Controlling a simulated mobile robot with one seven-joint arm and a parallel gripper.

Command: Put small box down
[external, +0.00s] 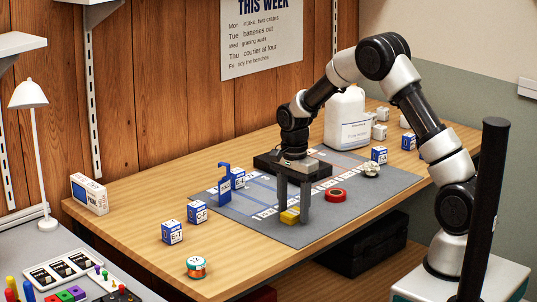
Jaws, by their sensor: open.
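Several small blue-and-white boxes are in view. Two stand on the bare wood at the left, a front box (172,232) and one behind it (197,212). One stands on the grey mat (300,238) beside a blue stand (224,184), and another box (379,155) is at the mat's right side. My gripper (292,217) points down over the mat with its fingers apart. Which box the task means is unclear.
A large white jug (346,120) stands behind. A round orange-and-teal tin (196,267) sits near the front edge. The mat's front part is clear.

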